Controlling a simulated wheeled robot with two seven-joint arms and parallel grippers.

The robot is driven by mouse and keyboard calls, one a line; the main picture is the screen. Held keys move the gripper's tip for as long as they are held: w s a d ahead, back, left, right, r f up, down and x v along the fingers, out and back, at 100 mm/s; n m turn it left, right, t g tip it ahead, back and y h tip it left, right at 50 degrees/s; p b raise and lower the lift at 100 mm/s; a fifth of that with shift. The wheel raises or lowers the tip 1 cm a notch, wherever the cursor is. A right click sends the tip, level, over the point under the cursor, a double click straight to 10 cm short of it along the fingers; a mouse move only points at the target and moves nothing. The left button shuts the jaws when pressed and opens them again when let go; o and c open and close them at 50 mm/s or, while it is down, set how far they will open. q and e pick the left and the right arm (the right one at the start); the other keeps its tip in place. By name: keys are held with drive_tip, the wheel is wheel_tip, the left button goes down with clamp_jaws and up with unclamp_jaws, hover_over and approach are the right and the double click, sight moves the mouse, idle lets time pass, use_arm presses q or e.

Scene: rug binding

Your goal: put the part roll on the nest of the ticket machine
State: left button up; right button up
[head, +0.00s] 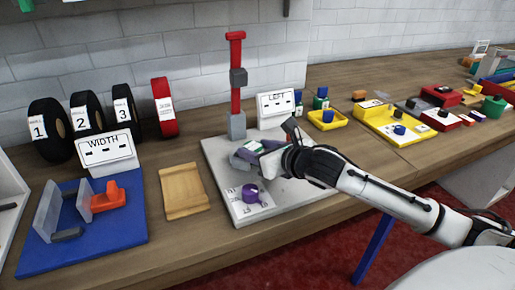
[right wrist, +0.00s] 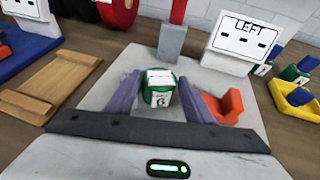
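The part roll looks to be the small green roll with white labels (right wrist: 160,90), between the two purple-grey fingers of my right gripper (right wrist: 158,88). The fingers seem to touch its sides. In the head view my right gripper (head: 256,150) is over the grey board, and the roll shows only as a small green and white patch. The grey board (head: 217,165), with a red post and a LEFT sign, appears to be the ticket machine. An orange block (right wrist: 225,105) shows beyond the right finger; I cannot tell whether it is the nest. My left gripper is not in view.
The red post (head: 236,75) and LEFT sign (head: 276,105) stand behind. A wooden tray (head: 183,190) and blue WIDTH board (head: 120,238) are left; yellow trays (head: 327,120) are right.

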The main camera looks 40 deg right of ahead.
drive_tip(key=shift+r, duration=0.25)
drive_tip(key=v, duration=1)
drive_tip(key=shift+p+v, duration=0.4)
drive_tip(key=shift+v, duration=0.6)
